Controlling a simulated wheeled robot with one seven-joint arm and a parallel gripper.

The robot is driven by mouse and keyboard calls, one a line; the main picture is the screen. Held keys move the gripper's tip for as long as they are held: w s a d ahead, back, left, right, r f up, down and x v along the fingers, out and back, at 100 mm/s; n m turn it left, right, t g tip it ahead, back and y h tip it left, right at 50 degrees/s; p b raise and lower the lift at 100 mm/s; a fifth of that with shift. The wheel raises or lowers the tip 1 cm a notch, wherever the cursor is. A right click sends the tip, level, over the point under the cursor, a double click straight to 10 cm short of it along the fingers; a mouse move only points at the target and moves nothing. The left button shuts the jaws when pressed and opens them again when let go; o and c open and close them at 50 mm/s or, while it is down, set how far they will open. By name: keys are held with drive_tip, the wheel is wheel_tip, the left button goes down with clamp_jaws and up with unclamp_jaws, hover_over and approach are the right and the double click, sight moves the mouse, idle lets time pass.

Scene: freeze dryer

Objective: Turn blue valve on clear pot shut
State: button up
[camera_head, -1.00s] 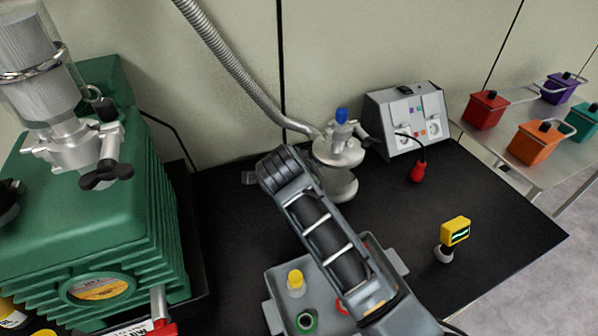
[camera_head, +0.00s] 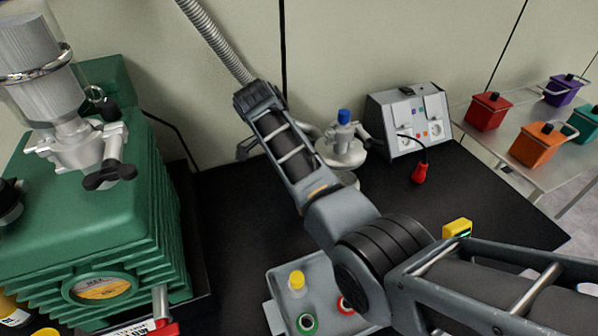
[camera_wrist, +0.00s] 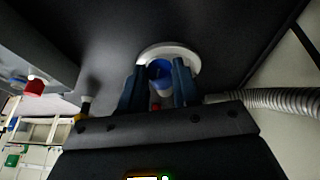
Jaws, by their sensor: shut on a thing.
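The blue valve (camera_head: 343,116) stands upright on top of a pale metal vessel (camera_head: 349,157) at the middle back of the bench. In the wrist view the blue valve (camera_wrist: 159,70) lies between the two fingers of my gripper (camera_wrist: 159,88), with the vessel's pale round flange (camera_wrist: 180,54) behind it. My gripper is shut on the blue valve. In the head view my arm crosses in front of the vessel's left side, and my fingers cannot be made out there. I cannot tell how far the valve is turned.
A ribbed hose (camera_head: 217,40) runs to the vessel. A socket box (camera_head: 408,120) with a red plug (camera_head: 419,173) stands right. A green pump (camera_head: 95,220) fills the left. Coloured pots, including a red one (camera_head: 488,112), stand on a side table.

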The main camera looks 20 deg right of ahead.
drive_tip(key=shift+w+g+b, duration=0.1)
drive_tip(key=shift+g+b, duration=0.35)
drive_tip(key=shift+g, duration=0.15)
drive_tip(key=o, duration=1.1)
drive_tip(key=shift+c, duration=0.2)
drive_tip(key=shift+r, duration=0.1)
drive_tip(key=v, duration=0.7)
drive_tip(key=shift+w+r+p, duration=0.2)
drive_tip(key=shift+r+p, duration=0.05)
drive_tip(key=shift+p, duration=0.05)
drive_tip(key=shift+a, duration=0.15)
